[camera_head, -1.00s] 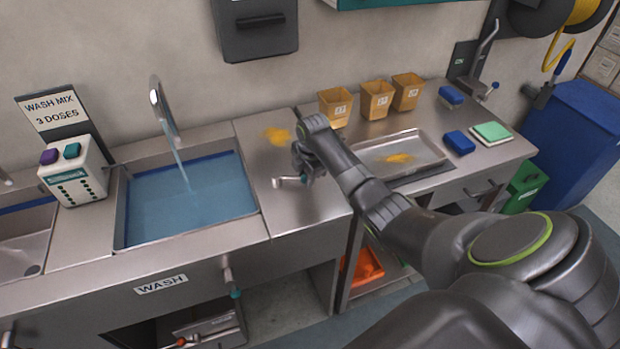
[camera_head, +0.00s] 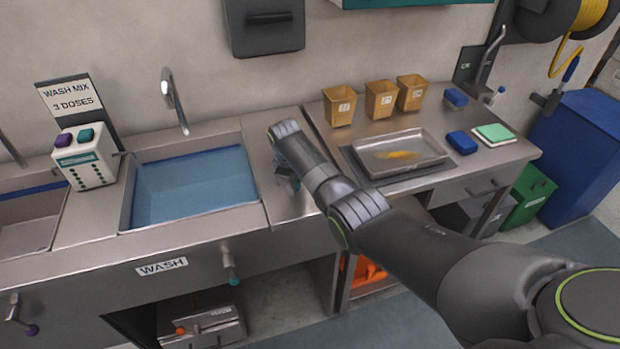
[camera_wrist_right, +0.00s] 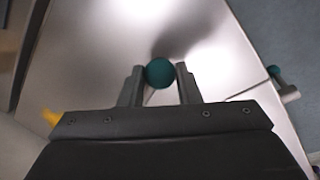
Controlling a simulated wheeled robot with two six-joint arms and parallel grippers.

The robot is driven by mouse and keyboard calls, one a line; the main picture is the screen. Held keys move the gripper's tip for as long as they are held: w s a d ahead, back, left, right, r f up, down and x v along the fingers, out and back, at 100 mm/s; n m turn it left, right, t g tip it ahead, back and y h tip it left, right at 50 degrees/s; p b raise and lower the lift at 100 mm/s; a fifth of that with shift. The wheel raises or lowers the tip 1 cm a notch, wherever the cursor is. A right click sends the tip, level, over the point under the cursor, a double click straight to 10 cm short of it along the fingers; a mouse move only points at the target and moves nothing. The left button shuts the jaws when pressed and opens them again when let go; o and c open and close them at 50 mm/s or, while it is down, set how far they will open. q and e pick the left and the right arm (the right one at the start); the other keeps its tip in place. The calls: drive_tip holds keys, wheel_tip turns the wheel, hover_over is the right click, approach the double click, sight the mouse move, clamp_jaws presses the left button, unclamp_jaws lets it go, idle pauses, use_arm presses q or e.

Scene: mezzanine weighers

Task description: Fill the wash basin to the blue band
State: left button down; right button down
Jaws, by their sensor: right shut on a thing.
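The wash basin (camera_head: 129,205) is set in the steel counter, with a front label reading WASH. Blue water (camera_head: 195,195) stands high in it. The tap (camera_head: 175,100) arches over the back, with no stream visible. My right gripper (camera_head: 287,183) is over the counter just right of the basin, partly hidden by its own arm. In the right wrist view it is shut on a round teal knob (camera_wrist_right: 160,73). My left gripper is out of view.
A teal-tipped lever (camera_head: 230,275) is on the counter front below the basin. A dispenser (camera_head: 88,160) and a WASH MIX 3 DOSES sign (camera_head: 68,98) stand to the left. A steel tray (camera_head: 440,150) and cardboard tubs (camera_head: 380,99) are on the right.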

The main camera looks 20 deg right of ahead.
drive_tip(key=a+m, duration=0.2)
drive_tip(key=shift+s+m, duration=0.15)
drive_tip(key=shift+m, duration=0.15)
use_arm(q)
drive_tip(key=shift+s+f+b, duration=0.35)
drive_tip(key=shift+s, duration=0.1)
use_arm(e)
drive_tip(key=shift+a+m, duration=0.35)
drive_tip(key=shift+m, duration=0.15)
drive_tip(key=c, duration=1.1)
unclamp_jaws()
drive_tip(key=shift+a, duration=0.1)
drive_tip(key=shift+o, duration=0.2)
drive_tip(key=shift+a+r, duration=0.1)
drive_tip(key=shift+r, duration=0.45)
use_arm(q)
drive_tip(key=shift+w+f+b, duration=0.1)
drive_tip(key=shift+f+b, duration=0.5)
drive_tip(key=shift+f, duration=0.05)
use_arm(e)
wheel_tip(320, 180, up, 16)
drive_tip(key=s+a, duration=0.1)
drive_tip(key=a, duration=0.1)
drive_tip(key=shift+s+a, duration=0.35)
